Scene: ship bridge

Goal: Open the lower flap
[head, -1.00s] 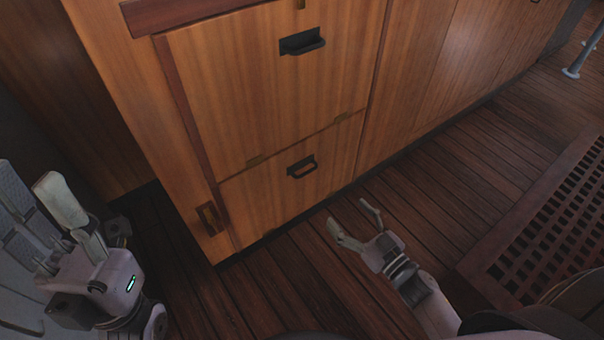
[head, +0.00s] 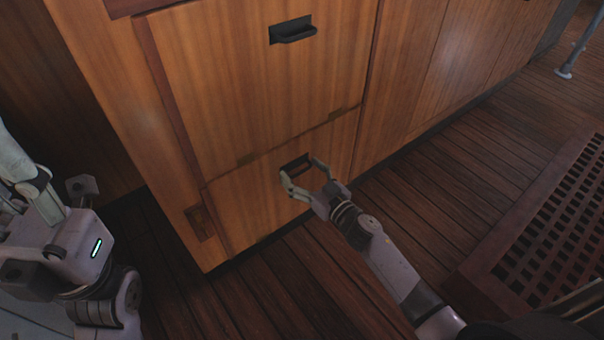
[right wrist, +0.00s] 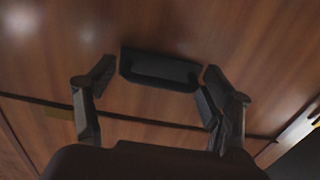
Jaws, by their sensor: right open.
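The lower flap (head: 250,205) is a shut wooden panel low in the cabinet front, with a black handle (head: 294,166) near its upper edge. My right gripper (head: 301,174) is open, its fingers on either side of the handle in the head view. In the right wrist view the dark handle (right wrist: 160,70) lies between and just beyond the two open fingertips. I cannot tell whether a finger touches it. My left arm shows at the left edge of the head view, but its fingertips are not clearly visible.
An upper flap (head: 260,90) with its own black handle (head: 292,31) is shut above. A wooden latch-like fitting (head: 200,222) sits left of the lower flap. The plank floor is clear in front; a dark grating (head: 550,225) lies at right.

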